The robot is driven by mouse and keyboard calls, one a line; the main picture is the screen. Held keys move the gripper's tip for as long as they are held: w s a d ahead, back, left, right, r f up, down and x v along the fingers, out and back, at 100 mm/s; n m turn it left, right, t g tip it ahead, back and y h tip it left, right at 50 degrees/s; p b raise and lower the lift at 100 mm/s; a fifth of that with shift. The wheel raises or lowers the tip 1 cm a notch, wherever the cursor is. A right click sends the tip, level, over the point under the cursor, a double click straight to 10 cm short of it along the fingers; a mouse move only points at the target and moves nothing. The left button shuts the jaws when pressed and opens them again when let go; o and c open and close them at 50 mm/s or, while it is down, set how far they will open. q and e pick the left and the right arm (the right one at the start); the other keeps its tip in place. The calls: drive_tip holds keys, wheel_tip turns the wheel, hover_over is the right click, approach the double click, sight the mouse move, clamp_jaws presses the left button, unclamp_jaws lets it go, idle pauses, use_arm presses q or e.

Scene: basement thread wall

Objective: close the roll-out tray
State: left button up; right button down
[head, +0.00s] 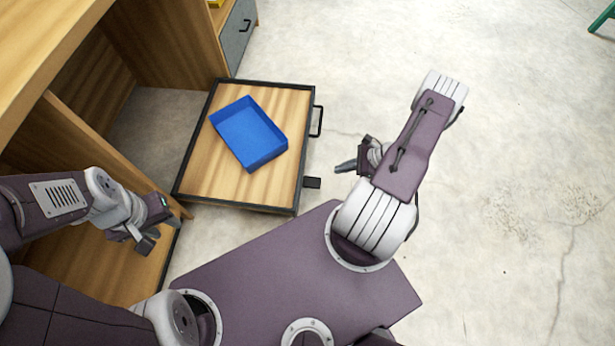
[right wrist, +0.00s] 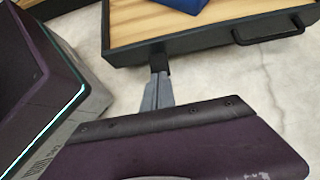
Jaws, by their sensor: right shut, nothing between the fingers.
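The roll-out tray (head: 207,171) sticks out of the wooden cabinet in the head view, with a wooden bottom and a dark frame. A black bar handle (head: 318,121) is on its right side; it also shows in the right wrist view (right wrist: 270,37).
A blue bin (head: 250,133) lies in the tray. The wooden cabinet (head: 175,40) fills the upper left, with a grey drawer front (head: 238,35) at the top.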

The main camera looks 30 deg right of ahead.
drive_tip(key=b, duration=0.7)
approach(310, 180)
drive_tip(key=x, duration=0.3)
drive_tip(key=shift+w+a, duration=0.25)
drive_tip(key=shift+a, duration=0.3)
drive_tip(key=shift+w+a+r+b, duration=0.2)
drive_tip(key=shift+w+a+b, duration=0.15)
drive_tip(key=shift+w+a, duration=0.6)
drive_tip(key=shift+a+r, duration=0.1)
drive_tip(key=shift+a, duration=0.25)
drive_tip(key=shift+w+a+r, duration=0.1)
drive_tip(key=shift+w+a, duration=0.15)
